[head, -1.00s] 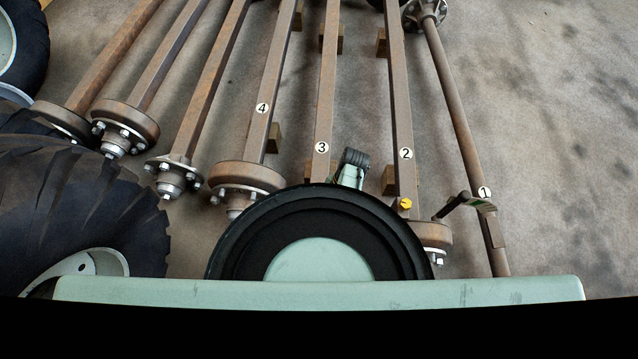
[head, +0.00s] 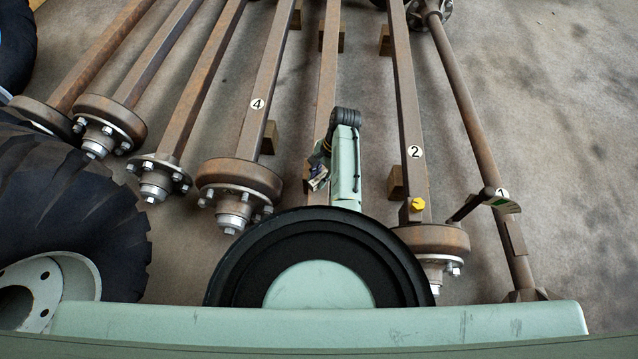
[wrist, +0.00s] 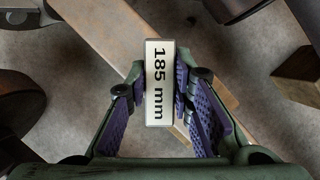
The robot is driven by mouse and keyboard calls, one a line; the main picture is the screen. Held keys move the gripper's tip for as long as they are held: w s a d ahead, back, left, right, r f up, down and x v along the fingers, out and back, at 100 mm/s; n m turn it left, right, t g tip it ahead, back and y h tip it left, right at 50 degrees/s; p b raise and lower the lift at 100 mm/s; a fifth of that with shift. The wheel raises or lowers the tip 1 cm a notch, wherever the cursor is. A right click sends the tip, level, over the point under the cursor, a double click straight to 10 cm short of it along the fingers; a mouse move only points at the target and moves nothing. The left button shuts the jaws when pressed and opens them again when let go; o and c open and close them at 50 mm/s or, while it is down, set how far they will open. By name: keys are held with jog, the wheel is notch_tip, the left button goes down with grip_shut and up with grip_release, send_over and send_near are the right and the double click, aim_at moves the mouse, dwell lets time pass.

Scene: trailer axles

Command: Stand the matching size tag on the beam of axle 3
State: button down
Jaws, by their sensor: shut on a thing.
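My gripper (head: 318,175) is low over the beam of axle 3 (head: 326,75), just left of my pale green arm link. The wrist view shows my gripper (wrist: 160,95) with its purple-padded fingers shut on a white size tag (wrist: 159,82) that reads "185 mm". The tag is held between the fingers, its face toward the wrist camera. A brown beam (wrist: 98,42) runs diagonally behind the tag; I cannot tell whether they touch. The number 3 label is hidden in the head view.
Axle 4 (head: 270,85) lies to the left and axle 2 (head: 408,100) to the right, with a yellow piece (head: 417,204) on it. Axle 1 (head: 465,110) carries a dark-handled item (head: 482,202). Wooden blocks (head: 397,180) sit under the beams. Tyres (head: 75,200) stand at left.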

notch_tip(320, 180, down, 2)
jog(key=shift+f+b, duration=0.1)
jog(key=shift+b, duration=0.5)
jog(key=shift+r, duration=0.25)
jog(key=shift+f, duration=0.15)
jog(key=c, duration=1.4)
grip_release()
